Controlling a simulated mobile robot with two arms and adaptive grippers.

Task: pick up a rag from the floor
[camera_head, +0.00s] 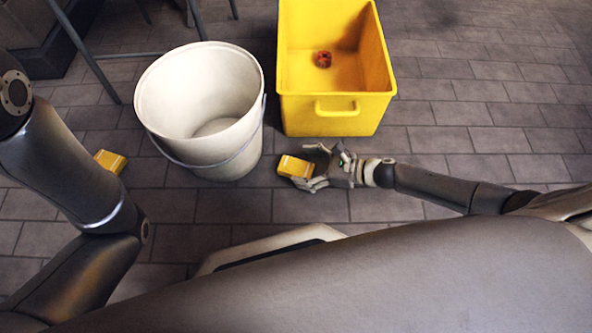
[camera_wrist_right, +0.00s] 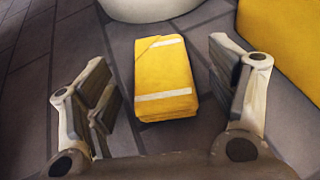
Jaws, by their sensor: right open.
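A folded yellow rag (camera_head: 293,167) lies on the tiled floor just in front of my right gripper (camera_head: 312,168). In the right wrist view the rag (camera_wrist_right: 166,78) shows two pale stripes and lies between and a little beyond the spread fingers of the right gripper (camera_wrist_right: 165,95). The right gripper is open, with a gap on each side of the rag. A second yellow rag (camera_head: 110,161) lies on the floor left of the white bucket, partly hidden by my left arm. My left gripper is out of view.
A white bucket (camera_head: 200,110) with a wire handle stands left of the nearer rag. A yellow bin (camera_head: 335,115) with a small red object (camera_head: 323,59) inside stands behind it. Thin metal legs (camera_head: 90,55) stand at the upper left. The floor at the right is clear.

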